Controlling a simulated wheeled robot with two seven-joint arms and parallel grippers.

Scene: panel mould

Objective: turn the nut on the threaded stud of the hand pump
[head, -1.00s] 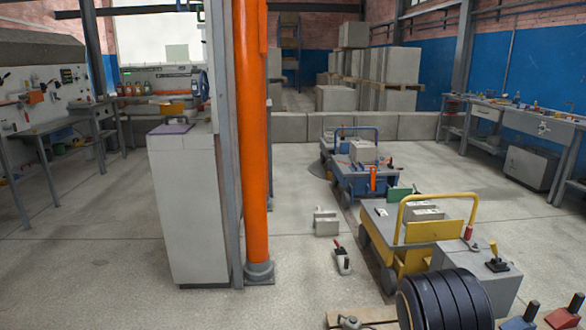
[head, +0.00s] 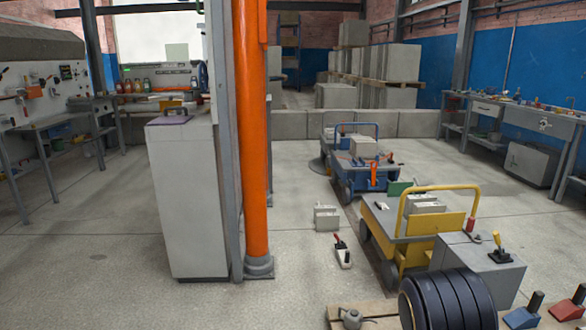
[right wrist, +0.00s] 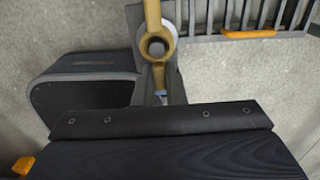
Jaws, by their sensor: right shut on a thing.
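In the right wrist view a brass-yellow ringed piece (right wrist: 157,45) stands at the top middle, with a stem running up out of the picture and a round hole in its ring. Grey parts lie beside and under it. My right gripper (right wrist: 160,78) is shut on this piece; its dark body fills the bottom of the picture. I cannot tell the nut, the stud and the pump body apart there. Neither gripper shows in the head view, and I cannot pick out the hand pump with certainty there.
In the head view an orange post (head: 251,140) stands beside a white cabinet (head: 184,205). A yellow-railed cart (head: 425,235), a grey box (head: 470,256) and a black ribbed roll (head: 450,300) stand at the right. The floor at left centre is clear.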

